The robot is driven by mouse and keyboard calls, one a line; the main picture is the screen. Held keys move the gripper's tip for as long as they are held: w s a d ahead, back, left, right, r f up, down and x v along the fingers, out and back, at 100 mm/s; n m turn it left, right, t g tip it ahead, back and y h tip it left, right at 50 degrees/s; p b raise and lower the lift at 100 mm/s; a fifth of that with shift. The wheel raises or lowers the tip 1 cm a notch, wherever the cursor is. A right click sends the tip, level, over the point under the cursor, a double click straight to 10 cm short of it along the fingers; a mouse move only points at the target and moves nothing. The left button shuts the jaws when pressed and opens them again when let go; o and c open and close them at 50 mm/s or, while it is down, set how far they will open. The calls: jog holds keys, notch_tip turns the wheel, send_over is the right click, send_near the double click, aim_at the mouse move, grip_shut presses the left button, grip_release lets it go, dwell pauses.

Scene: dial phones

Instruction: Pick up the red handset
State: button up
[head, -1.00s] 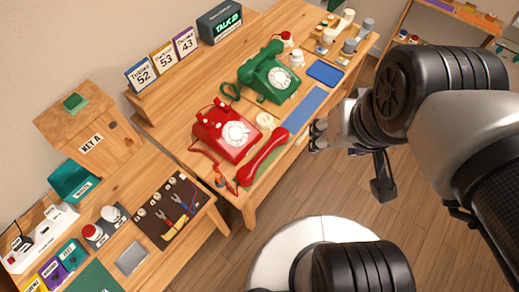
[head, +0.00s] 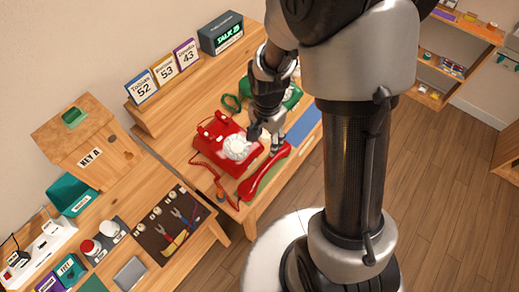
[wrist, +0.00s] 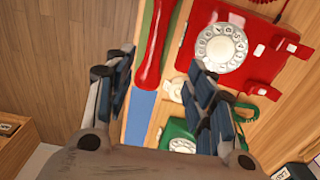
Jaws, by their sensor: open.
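The red handset (head: 264,174) lies off its phone, along the table's front edge. The red dial phone (head: 222,146) sits just left of it, with a white dial. In the wrist view the handset (wrist: 154,45) shows at the top, between and beyond my fingertips, and the red phone (wrist: 245,45) is to its right. My gripper (head: 268,138) is open and empty above the table, over the right side of the red phone and near the handset's far end. In the wrist view my gripper's fingers (wrist: 160,75) are spread apart and touch nothing that I can see.
A green dial phone (head: 292,97) stands behind, partly hidden by my arm. A blue strip (head: 306,130) lies right of the handset. A coiled red cord (head: 207,172) lies left of the red phone. Number cards (head: 163,69) stand at the back. Wooden floor is clear at right.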

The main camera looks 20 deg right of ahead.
aim_at(265, 165)
notch_tip(265, 165, down, 11)
jog(key=b, duration=0.3)
jog(key=shift+f, duration=0.1)
jog(key=f+b, duration=0.2)
jog(key=f, duration=0.3)
jog(key=shift+s+f+b, duration=0.1)
jog(key=shift+s+b, duration=0.3)
grip_shut()
